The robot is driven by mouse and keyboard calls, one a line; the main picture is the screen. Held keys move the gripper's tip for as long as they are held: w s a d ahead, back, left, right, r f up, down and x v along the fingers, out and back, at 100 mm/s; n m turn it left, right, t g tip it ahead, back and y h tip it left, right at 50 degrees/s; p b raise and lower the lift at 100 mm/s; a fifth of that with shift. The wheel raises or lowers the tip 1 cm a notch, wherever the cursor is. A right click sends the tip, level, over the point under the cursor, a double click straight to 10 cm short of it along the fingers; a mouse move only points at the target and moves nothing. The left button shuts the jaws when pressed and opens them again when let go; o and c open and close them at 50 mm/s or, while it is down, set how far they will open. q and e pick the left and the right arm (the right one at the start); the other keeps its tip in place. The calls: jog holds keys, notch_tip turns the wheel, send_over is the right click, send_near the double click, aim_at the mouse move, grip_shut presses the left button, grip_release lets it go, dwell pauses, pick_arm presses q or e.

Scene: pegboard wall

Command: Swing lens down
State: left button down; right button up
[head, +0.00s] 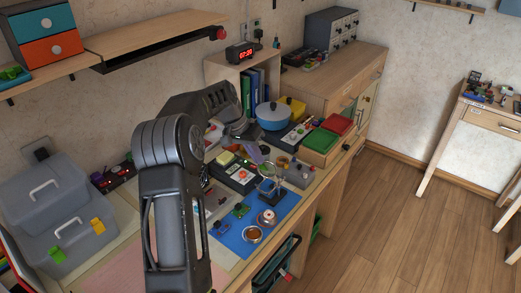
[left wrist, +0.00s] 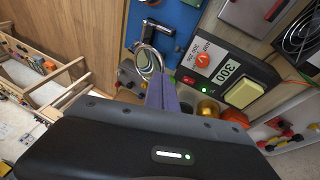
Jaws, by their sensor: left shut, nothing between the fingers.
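The lens (head: 267,169) is a round, clear disc in a thin ring, on a stand at the back of the blue mat (head: 230,243). In the left wrist view the lens ring (left wrist: 149,59) shows just beyond my fingertips, by a dark jointed holder (left wrist: 158,27). My left gripper (head: 256,153) has purple fingers, which are shut and empty. In the left wrist view the fingers of my left gripper (left wrist: 162,82) point at the ring; I cannot tell whether they touch it. My left arm hides part of the bench. My right gripper is not in view.
Grey cases (head: 55,210) stand at left.

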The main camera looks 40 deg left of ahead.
pick_arm(q)
jog(key=shift+a+f, duration=0.45)
jog(key=shift+f, duration=0.3)
jog(key=shift+d+r+b, duration=0.1)
jog(key=shift+d+b, duration=0.05)
jog(key=shift+b, duration=0.15)
jog(key=shift+d+r, duration=0.2)
jog(key=shift+d, duration=0.4)
